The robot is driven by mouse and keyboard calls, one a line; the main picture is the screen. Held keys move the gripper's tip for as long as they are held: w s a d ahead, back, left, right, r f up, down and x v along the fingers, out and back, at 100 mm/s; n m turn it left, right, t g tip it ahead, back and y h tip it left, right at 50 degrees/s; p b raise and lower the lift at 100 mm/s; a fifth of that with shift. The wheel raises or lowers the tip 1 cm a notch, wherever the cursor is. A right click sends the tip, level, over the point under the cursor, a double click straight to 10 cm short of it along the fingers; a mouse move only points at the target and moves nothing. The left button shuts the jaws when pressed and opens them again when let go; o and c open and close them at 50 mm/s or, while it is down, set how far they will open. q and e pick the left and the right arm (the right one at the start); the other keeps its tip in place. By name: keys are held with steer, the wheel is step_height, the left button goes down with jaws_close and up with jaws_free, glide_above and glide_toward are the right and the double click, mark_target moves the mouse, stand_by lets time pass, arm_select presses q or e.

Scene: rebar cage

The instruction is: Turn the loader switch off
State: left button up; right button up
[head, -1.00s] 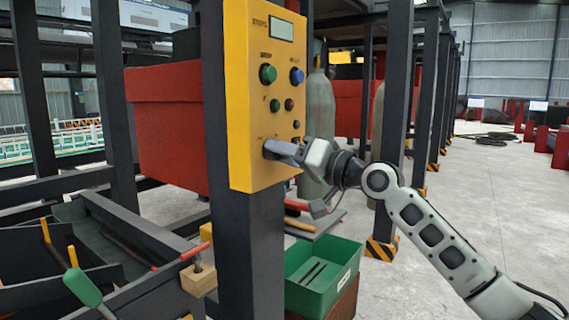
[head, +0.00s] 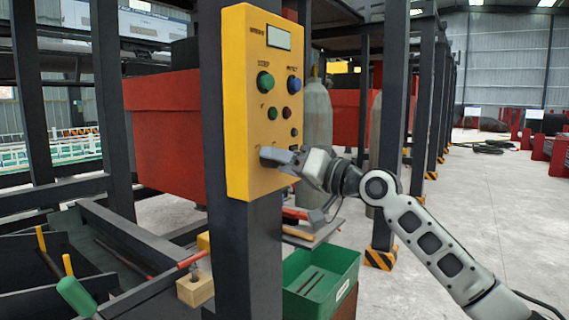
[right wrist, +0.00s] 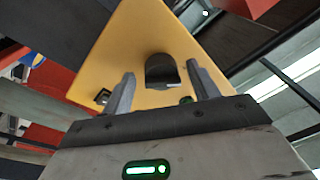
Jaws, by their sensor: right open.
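The yellow control panel (head: 240,110) is mounted on a dark post, and it fills the upper part of the right wrist view (right wrist: 125,55). A dark rounded knob (right wrist: 161,71) stands out from the panel and looks like the switch. No label for it is readable. My right gripper (head: 270,156) is at the lower part of the panel, fingers pointing at it. In the right wrist view its open fingers (right wrist: 160,82) stand on either side of the knob, with gaps visible. In the head view the gripper hides the knob. My left gripper is not in view.
The panel also carries a display (head: 279,38), a green button (head: 265,82), a blue button (head: 294,84) and smaller buttons above my gripper. A green bin (head: 320,280) stands below. A wooden block (head: 195,290) and tool handles are at the lower left.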

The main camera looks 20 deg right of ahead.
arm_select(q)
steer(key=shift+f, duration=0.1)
arm_select(e)
steer(key=shift+s+d, duration=0.1)
arm_select(q)
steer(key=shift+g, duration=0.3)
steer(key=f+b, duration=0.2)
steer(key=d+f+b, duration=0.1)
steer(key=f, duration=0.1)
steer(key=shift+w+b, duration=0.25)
steer(key=shift+b, duration=0.05)
arm_select(e)
steer(key=v, duration=1.5)
steer(key=shift+s+d, duration=0.25)
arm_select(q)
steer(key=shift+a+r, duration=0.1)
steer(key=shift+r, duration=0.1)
arm_select(e)
steer(key=shift+f, duration=0.1)
